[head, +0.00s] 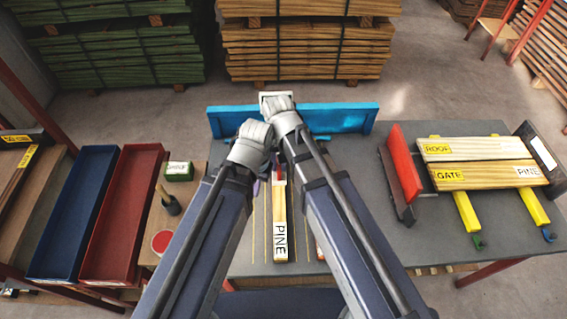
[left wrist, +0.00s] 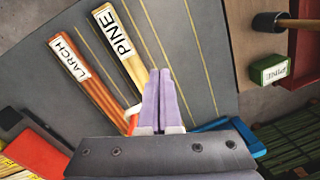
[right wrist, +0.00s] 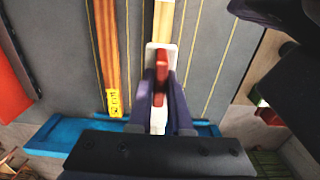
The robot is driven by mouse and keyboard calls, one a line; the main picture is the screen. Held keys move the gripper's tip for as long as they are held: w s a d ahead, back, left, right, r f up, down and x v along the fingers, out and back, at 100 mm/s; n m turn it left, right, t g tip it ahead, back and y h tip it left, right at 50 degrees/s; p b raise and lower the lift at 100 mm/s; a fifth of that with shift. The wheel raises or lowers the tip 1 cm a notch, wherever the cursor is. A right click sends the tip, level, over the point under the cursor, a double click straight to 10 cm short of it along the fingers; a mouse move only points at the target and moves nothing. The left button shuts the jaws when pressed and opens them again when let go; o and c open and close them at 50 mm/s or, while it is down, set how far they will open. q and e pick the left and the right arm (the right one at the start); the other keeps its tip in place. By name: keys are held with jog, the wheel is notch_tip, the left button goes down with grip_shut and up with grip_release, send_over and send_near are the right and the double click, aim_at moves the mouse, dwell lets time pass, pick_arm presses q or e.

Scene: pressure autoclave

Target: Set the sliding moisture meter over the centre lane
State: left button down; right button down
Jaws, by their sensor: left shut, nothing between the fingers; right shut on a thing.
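The moisture meter (right wrist: 161,65), a white body with a red upright grip, sits over the pale PINE board in the right wrist view. My right gripper (right wrist: 160,88) is shut on its red grip. A small red part of the meter (head: 279,173) shows between my arms in the head view. My left gripper (left wrist: 155,72) is shut and empty beside the PINE board (left wrist: 119,45). The PINE board also shows in the head view (head: 280,215). The LARCH board (left wrist: 88,75) lies alongside. My arms hide most of the meter in the head view.
A blue fence (head: 340,117) runs along the table's back edge. Yellow lines mark lanes on the grey table (head: 360,220). A red stop (head: 403,163) and boards marked ROOF (head: 480,148) and GATE (head: 490,174) are at right. Blue and red trays (head: 124,212) stand left.

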jog(key=shift+a, duration=0.2)
jog(key=shift+d, duration=0.1)
jog(key=c, duration=0.8)
grip_release()
jog(key=shift+c, duration=0.2)
jog(key=shift+r, duration=0.1)
notch_tip(320, 180, up, 8)
jog(key=p, duration=0.8)
jog(key=shift+f, duration=0.25)
